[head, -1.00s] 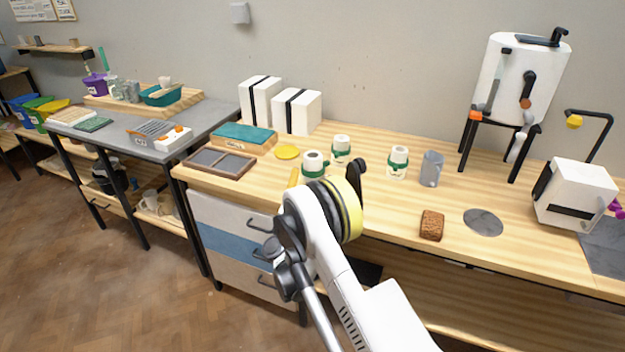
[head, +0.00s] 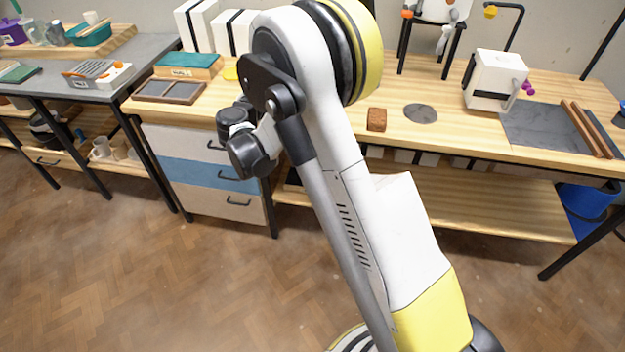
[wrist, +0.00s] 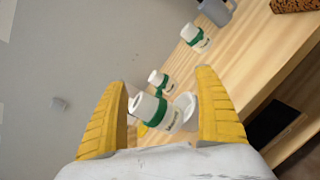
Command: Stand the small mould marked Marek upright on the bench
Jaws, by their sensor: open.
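Three small white moulds with green bands show in the wrist view. The nearest mould (wrist: 158,112) appears between the fingers, with its open end toward upper left. A second mould (wrist: 158,79) is just beyond it, and a third mould (wrist: 196,37) is farther along the bench (wrist: 240,60). The labels are too small to read, so I cannot tell which is marked Marek. My gripper (wrist: 161,80) is open, with its yellow fingers apart on either side of the nearest mould; contact is not visible. In the head view my arm hides the moulds.
A grey mug (wrist: 215,10) and a brown block, seen in the head view (head: 377,120), are on the bench. A round grey disc (head: 420,113) and white boxy machine (head: 495,80) lie to the right.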

